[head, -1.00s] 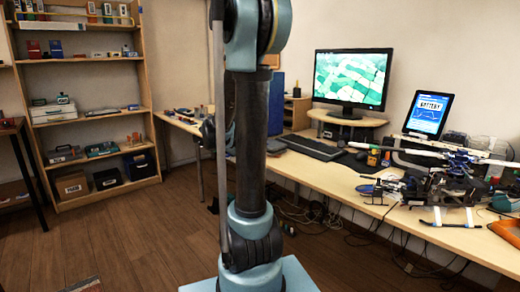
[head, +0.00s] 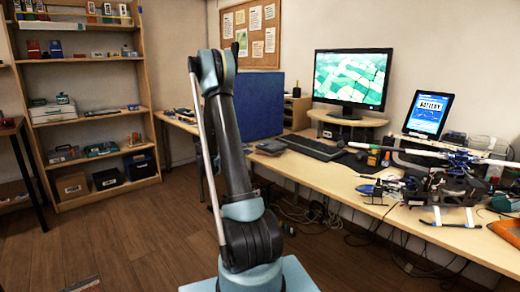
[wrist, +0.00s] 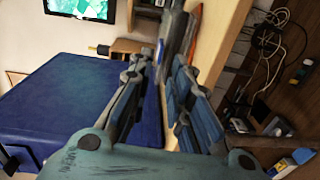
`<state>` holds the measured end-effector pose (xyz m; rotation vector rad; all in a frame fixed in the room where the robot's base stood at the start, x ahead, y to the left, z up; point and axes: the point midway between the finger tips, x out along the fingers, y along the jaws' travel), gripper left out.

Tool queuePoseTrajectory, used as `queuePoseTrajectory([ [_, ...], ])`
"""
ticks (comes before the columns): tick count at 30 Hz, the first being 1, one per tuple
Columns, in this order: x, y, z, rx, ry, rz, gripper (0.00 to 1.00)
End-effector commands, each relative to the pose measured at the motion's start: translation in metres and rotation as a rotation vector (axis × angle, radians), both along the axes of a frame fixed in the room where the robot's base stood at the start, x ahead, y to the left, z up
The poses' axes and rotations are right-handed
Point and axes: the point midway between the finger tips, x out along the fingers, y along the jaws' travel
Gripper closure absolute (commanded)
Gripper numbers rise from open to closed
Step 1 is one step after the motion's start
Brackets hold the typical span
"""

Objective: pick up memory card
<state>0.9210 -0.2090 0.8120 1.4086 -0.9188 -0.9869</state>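I cannot make out a memory card in either view; it may be hidden or too small to tell. My gripper (wrist: 163,62) shows in the wrist view with its two dark, blue-padded fingers apart and no object visible between them. It is beside a large blue panel or box (wrist: 60,105), which fills the left of that view. The same blue panel (head: 262,106) stands on the desk in the head view, partly behind my raised arm. My fingers cannot be made out in the head view.
A long wooden desk (head: 310,172) holds a monitor (head: 350,77), a keyboard (head: 312,149), a tablet (head: 427,113) and a model helicopter (head: 455,180). Loose cables (head: 325,215) hang below it. A shelf unit (head: 155,110) stands at the left. The wooden floor (head: 120,240) between is largely clear.

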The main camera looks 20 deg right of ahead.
Motion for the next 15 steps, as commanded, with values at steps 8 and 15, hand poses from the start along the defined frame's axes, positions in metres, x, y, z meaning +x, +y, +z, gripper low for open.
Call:
queuePoseTrajectory([
  [8, 0.014, 0.000, -0.012, -0.065, -0.003, 0.006, 0.82],
  [15, 0.020, -0.015, -0.012, -0.067, -0.003, 0.006, 0.82],
])
